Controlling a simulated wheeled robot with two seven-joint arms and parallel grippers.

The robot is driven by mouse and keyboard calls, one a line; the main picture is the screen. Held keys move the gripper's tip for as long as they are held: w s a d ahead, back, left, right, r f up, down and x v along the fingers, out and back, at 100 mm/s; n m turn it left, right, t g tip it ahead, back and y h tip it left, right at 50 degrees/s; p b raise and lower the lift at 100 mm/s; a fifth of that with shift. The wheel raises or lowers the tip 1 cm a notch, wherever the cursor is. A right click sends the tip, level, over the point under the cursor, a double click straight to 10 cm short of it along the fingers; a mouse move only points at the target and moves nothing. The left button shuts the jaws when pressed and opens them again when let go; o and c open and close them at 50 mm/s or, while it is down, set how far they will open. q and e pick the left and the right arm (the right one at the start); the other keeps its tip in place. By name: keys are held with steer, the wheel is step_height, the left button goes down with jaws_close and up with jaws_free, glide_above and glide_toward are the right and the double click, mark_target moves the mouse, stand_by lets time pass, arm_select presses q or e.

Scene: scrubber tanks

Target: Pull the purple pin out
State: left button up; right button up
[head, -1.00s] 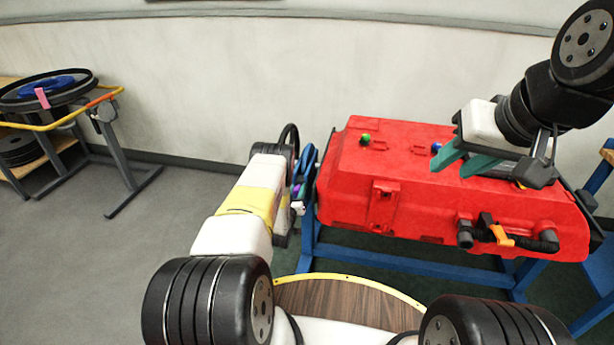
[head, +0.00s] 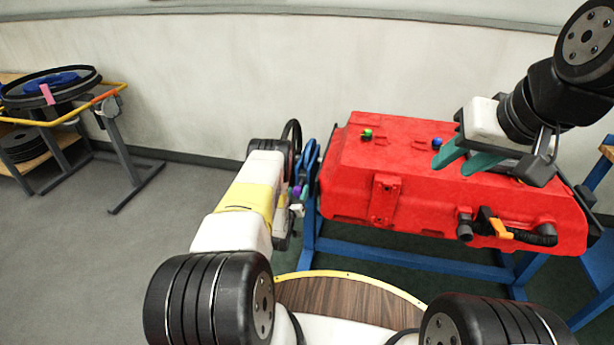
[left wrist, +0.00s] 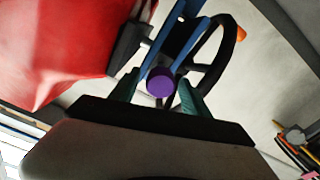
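The purple pin (head: 296,192) shows as a small spot at the left end of the red tank, beside a blue bracket (head: 309,165). In the left wrist view the round purple head of the pin (left wrist: 160,82) faces me, in front of a blue bar. My left gripper (left wrist: 160,92) has its teal fingers apart, one on each side of the pin head, with visible gaps. In the head view the left fingers are mostly hidden behind the wrist. My right gripper (head: 462,156) is open and empty above the red tank.
The red tank (head: 345,205) rests on a blue frame (head: 400,257). A black wheel (left wrist: 212,55) stands close behind the pin. A hose with an orange clip (head: 497,228) is on the tank's front. A cart with a yellow rail (head: 60,124) stands far left; the floor between is clear.

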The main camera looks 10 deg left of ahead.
arm_select(q)
steer(key=s, duration=0.7)
steer(key=shift+s+a, duration=0.15)
steer(key=shift+s, duration=0.2)
